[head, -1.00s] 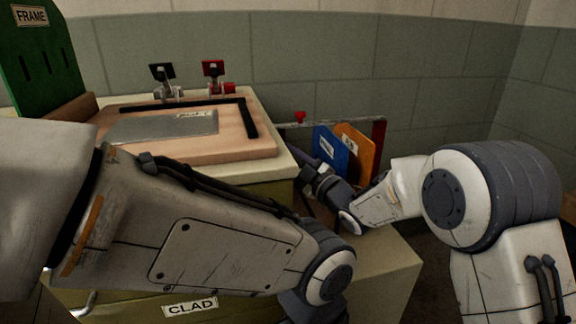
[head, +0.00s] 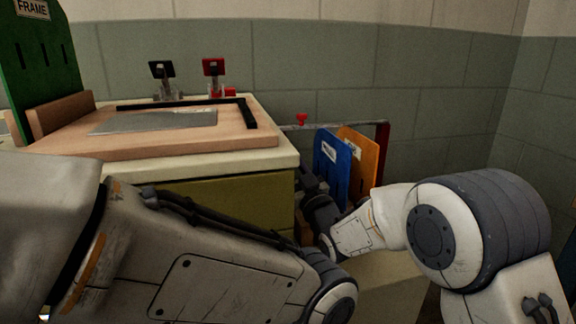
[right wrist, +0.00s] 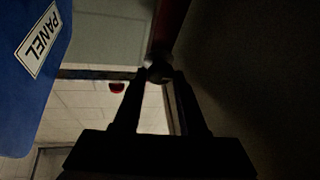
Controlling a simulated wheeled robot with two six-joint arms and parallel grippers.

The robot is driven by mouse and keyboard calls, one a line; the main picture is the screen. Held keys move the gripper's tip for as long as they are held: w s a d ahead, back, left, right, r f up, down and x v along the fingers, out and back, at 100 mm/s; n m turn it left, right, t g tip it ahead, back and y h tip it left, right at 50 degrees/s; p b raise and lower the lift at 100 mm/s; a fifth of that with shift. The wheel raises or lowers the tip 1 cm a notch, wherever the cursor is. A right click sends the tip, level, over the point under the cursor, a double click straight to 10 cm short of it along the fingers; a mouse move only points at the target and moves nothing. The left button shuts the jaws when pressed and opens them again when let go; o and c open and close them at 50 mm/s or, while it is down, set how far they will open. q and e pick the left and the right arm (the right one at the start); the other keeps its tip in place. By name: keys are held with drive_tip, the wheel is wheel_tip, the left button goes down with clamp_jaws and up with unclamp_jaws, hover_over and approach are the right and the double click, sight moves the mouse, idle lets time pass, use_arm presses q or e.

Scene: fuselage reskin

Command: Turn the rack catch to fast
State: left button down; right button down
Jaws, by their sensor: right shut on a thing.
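The rack (head: 383,150) stands right of the workbench, with a dark red end post and a grey top bar. It holds a blue panel (head: 333,165) and an orange panel (head: 359,158). My right gripper (head: 307,180) is low at the rack's near left side, partly hidden by its own wrist. In the right wrist view its fingers (right wrist: 158,78) close on a small dark round knob (right wrist: 158,69), which looks like the rack catch, beside the red post (right wrist: 168,28). The catch's setting is too dark to read. My left arm crosses the front; its gripper is out of frame.
A red knob (head: 301,119) sits on the rack's top bar. The workbench (head: 225,170) carries a wooden board with a grey sheet (head: 155,121), and black and red clamps behind. A green frame board (head: 38,70) stands at the left. The blue panel is close to my right gripper.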

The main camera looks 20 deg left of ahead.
drive_tip(key=shift+f, duration=0.1)
idle(0.4)
drive_tip(key=shift+c, duration=2.3)
unclamp_jaws()
drive_tip(key=s+d+r+n+g+h+p, duration=0.3)
drive_tip(key=s+d+r+n+h+p, duration=0.25)
drive_tip(key=p, duration=0.65)
drive_tip(key=s+d+r+n+g+h+p, duration=0.35)
drive_tip(key=d+r+n+p, duration=0.2)
drive_tip(key=d+p, duration=0.5)
drive_tip(key=s+d+r+m+g+h+p, duration=0.1)
drive_tip(key=s+d+r+m+h+p, duration=0.1)
drive_tip(key=s+d+m+p, duration=0.1)
drive_tip(key=s+d+r+m+g+h+p, duration=0.2)
drive_tip(key=s+d+r+m+p, duration=0.1)
drive_tip(key=s+m+p, duration=0.3)
drive_tip(key=s+p, duration=0.2)
drive_tip(key=shift+s+r+h, duration=0.15)
drive_tip(key=shift+s+h, duration=0.2)
drive_tip(key=shift+h, duration=0.05)
